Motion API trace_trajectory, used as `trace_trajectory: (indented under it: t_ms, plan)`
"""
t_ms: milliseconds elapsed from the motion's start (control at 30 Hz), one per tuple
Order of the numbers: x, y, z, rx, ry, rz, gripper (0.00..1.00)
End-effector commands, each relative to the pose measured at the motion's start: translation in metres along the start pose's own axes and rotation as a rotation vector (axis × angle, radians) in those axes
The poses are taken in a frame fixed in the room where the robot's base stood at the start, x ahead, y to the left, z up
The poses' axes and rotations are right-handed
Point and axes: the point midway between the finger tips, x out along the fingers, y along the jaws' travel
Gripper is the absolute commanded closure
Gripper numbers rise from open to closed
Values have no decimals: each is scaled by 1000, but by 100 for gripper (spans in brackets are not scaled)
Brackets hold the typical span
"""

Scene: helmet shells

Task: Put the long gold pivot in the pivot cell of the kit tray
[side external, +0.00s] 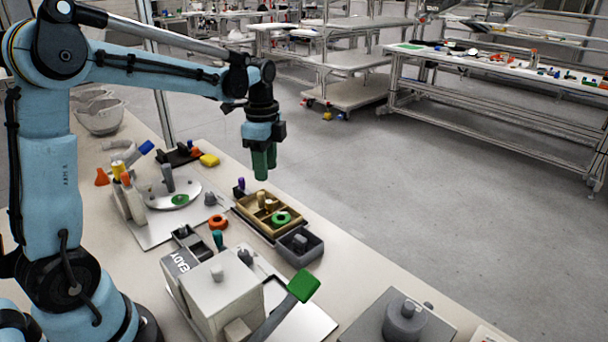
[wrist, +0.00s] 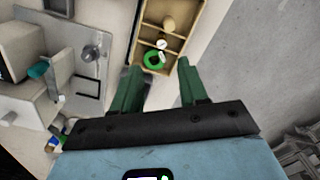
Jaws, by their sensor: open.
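The kit tray (side external: 289,229) is a tan box with divided cells near the bench's far edge; it also shows in the wrist view (wrist: 138,36). A gold, peg-like piece (side external: 261,199) stands upright in its far cell and looks like the long gold pivot; it shows from above in the wrist view (wrist: 168,23). A green ring (wrist: 154,60) lies in the near cell, with a small pale round piece (wrist: 162,44) beside it. My gripper (side external: 264,178), with green fingers, is open and empty above the tray's far side.
A dark grey box (side external: 300,247) adjoins the tray's near end. An orange ring (side external: 218,222), a teal peg (side external: 218,240) and a purple-topped piece (side external: 240,186) are close by. A pale machine block (side external: 222,295) with a green-ended lever (side external: 303,285) stands nearer the camera.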

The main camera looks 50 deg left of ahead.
Motion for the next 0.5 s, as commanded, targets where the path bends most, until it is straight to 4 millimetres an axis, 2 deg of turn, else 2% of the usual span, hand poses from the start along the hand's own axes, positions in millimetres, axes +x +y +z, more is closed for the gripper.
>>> trace_trajectory:
  t_ms: [100,333,500]
  plan:
    - [-13,0,0,0,0,0,57]
    - [-25,6,-2,-27,5,-16,57]
    - [-35,32,-13,-183,44,-104,57]
